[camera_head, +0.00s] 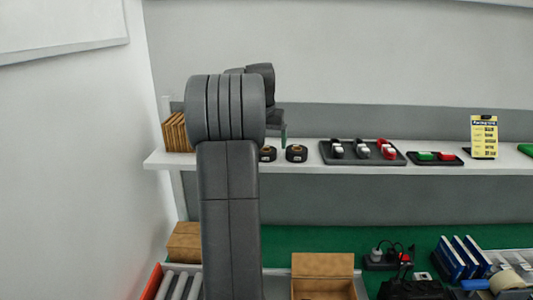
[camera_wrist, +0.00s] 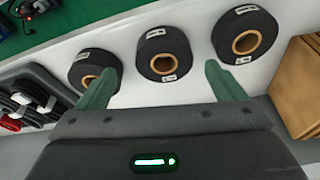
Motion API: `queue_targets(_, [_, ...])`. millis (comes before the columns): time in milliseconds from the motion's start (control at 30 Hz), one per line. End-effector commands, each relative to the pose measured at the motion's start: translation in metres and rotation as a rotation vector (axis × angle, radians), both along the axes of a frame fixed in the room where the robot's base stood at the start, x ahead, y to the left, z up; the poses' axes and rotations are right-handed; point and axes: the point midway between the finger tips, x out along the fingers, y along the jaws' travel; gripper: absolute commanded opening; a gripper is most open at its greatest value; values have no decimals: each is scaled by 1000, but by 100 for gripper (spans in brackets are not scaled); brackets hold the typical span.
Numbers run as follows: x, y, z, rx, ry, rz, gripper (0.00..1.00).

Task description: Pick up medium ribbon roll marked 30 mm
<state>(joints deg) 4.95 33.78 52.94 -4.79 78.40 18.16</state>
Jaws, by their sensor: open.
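Three black ribbon rolls with tan cores and white labels lie in a row on the white shelf. In the wrist view they are a left roll (camera_wrist: 76,72), a middle roll (camera_wrist: 150,45) and a right roll (camera_wrist: 228,25). The label print is too small to read, so I cannot tell which is marked 30 mm. My gripper (camera_wrist: 160,88) is open and empty, its green fingers apart with the middle roll ahead between them. In the head view two rolls show, one (camera_head: 268,155) beside my arm and another (camera_head: 297,155); my arm hides the rest.
Cardboard pieces (camera_wrist: 297,88) stand close on the right in the wrist view. A dark tray (camera_head: 350,158) of several small items, a smaller tray (camera_head: 433,160) and a yellow sign (camera_head: 484,137) stand along the shelf (camera_head: 300,170). An open box (camera_head: 322,266) sits below.

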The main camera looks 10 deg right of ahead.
Motion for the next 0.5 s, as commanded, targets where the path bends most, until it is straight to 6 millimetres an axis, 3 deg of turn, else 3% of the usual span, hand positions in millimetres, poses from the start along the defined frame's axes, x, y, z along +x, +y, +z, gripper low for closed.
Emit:
queue_targets(200, [9, 0, -29, 0, 4, 1, 90])
queue_targets(500, [11, -1, -35, 1, 2, 1, 90])
